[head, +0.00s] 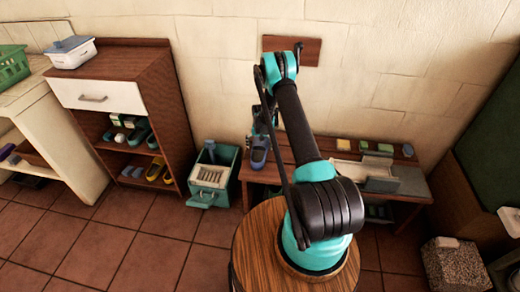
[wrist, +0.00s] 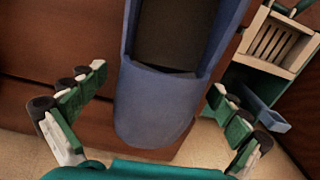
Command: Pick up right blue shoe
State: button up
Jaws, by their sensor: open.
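A blue shoe (head: 259,152) with a dark opening stands near the left end of the brown wooden bench (head: 312,147). In the wrist view the blue shoe (wrist: 152,105) fills the middle, its rounded end towards my gripper's base. My gripper (wrist: 158,82) is open, with one finger on each side of the shoe and a visible gap on both sides. In the head view my gripper is small and partly hidden by my arm, just behind the shoe. I cannot tell whether a second blue shoe stands behind my arm.
A teal crate (head: 214,176) with a slatted inside stands on the floor left of the bench. A brown shelf unit (head: 165,88) holding several shoes is further left. Small blocks (head: 365,147) and a tray lie on the bench's right part. The wall is close behind.

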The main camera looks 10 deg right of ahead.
jog(key=c, duration=1.4)
jog(key=shift+o, duration=0.2)
jog(key=shift+r, duration=0.1)
